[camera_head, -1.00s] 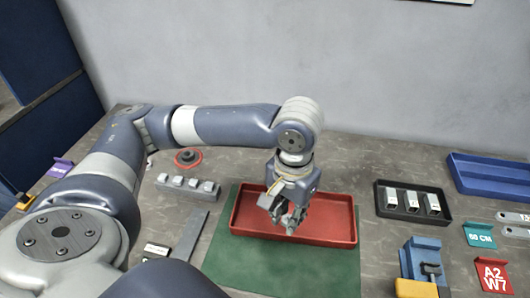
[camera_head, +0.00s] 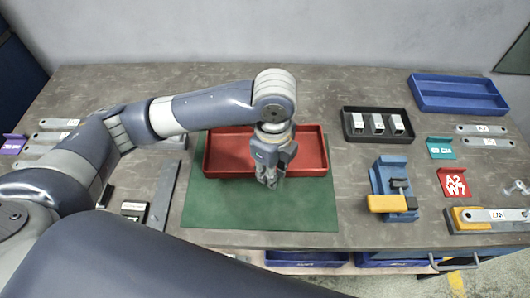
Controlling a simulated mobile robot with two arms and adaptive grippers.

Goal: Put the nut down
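No nut can be made out in the head view; it may be hidden by the gripper or too small to see. My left gripper (camera_head: 267,183) points down at the front edge of the red tray (camera_head: 226,165), over the green mat (camera_head: 225,207). Its fingers look close together, but whether they are open or shut on something cannot be told. Whether the fingertips touch the mat is also unclear. My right gripper is not in view.
A black tray (camera_head: 353,135) with three metal blocks (camera_head: 377,123) stands right of the red tray. A blue fixture with a yellow part (camera_head: 392,203) is nearer. A blue tray (camera_head: 458,104) lies back right. The front mat is clear.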

